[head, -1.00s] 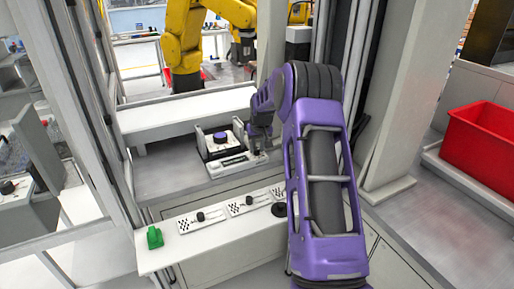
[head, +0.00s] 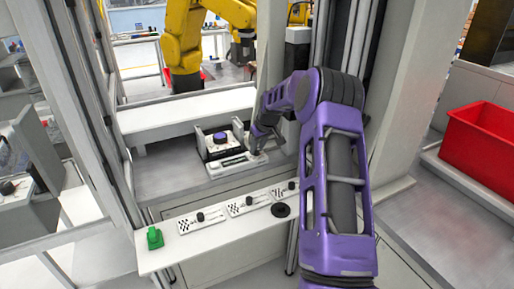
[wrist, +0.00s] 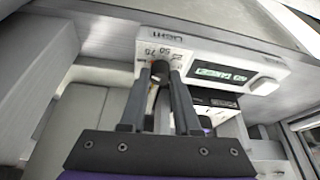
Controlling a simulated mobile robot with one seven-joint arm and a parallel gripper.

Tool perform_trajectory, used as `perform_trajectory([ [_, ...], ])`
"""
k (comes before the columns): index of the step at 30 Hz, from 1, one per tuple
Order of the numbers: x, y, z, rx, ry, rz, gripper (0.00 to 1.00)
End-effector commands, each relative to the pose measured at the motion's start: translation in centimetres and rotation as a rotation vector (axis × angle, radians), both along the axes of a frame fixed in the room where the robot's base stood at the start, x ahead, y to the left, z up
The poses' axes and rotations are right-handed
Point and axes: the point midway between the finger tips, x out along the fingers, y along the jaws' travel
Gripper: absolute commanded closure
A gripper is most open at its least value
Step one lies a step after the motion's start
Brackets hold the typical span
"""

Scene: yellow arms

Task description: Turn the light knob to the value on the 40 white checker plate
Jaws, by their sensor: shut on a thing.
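The light knob (wrist: 160,68) is a small black knob on a white panel (wrist: 203,66) marked LIGHT, seen upside down in the wrist view. Printed values such as 70 and 50 show beside it. My gripper (wrist: 160,76) is shut on the knob, one dark finger on each side. In the head view my gripper (head: 256,146) is at the right end of the panel (head: 226,169), and the knob is hidden there. White checker plates (head: 201,221), (head: 247,205) and (head: 285,191) lie in a row on the near shelf. Their values are too small to read.
A lit green display (wrist: 218,74) and a white round knob (wrist: 265,86) sit on the panel beside the light knob. A purple round knob (head: 220,137) stands behind the panel. A green object (head: 154,237) and a black disc (head: 281,210) lie on the near shelf.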

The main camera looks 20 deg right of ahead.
Motion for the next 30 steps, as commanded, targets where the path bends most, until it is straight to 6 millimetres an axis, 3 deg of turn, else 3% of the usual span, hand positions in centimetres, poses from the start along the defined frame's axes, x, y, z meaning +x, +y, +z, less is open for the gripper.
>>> perform_trajectory([
  [15,0.07,-0.19,0.0,0.001,0.0,0.286,1.0],
  [30,0.06,-0.22,0.01,-0.001,0.001,0.321,1.0],
])
